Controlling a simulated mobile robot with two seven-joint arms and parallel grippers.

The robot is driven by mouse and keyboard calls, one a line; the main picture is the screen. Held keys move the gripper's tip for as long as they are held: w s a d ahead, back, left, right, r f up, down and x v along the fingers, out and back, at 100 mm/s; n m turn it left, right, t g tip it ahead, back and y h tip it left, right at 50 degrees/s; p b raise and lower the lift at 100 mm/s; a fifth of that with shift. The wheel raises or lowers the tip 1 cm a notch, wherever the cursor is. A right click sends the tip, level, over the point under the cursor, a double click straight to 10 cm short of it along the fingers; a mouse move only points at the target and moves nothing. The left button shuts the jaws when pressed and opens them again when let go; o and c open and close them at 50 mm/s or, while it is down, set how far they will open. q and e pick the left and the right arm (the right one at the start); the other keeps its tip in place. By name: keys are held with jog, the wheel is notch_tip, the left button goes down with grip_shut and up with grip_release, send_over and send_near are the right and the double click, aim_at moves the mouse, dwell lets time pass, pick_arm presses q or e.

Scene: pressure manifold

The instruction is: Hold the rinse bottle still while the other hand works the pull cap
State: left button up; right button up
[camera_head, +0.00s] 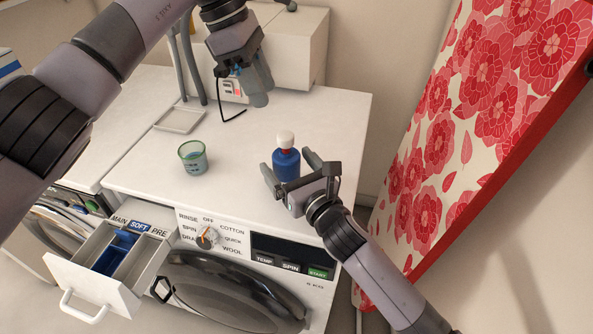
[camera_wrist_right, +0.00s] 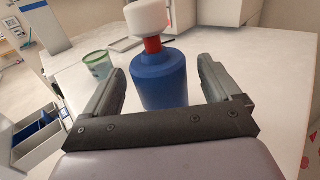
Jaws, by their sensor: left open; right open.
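The rinse bottle (camera_head: 286,164) is blue with a red neck and stands upright on the white washer top. Its white pull cap (camera_head: 285,139) is on top. The bottle also shows in the right wrist view (camera_wrist_right: 163,82), with the cap (camera_wrist_right: 149,18) above. My right gripper (camera_head: 289,172) is open, with one finger on each side of the bottle; I cannot tell whether either finger touches it. My left gripper (camera_head: 257,92) is open and empty, raised behind and left of the bottle, away from the cap.
A clear green-rimmed cup (camera_head: 193,158) stands left of the bottle. A shallow white tray (camera_head: 180,120) lies farther back. The detergent drawer (camera_head: 98,282) is pulled out at front left. A red floral ironing board (camera_head: 470,130) leans at right. The top behind the bottle is clear.

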jog(key=shift+w+a, duration=0.3)
jog(key=shift+w, duration=0.25)
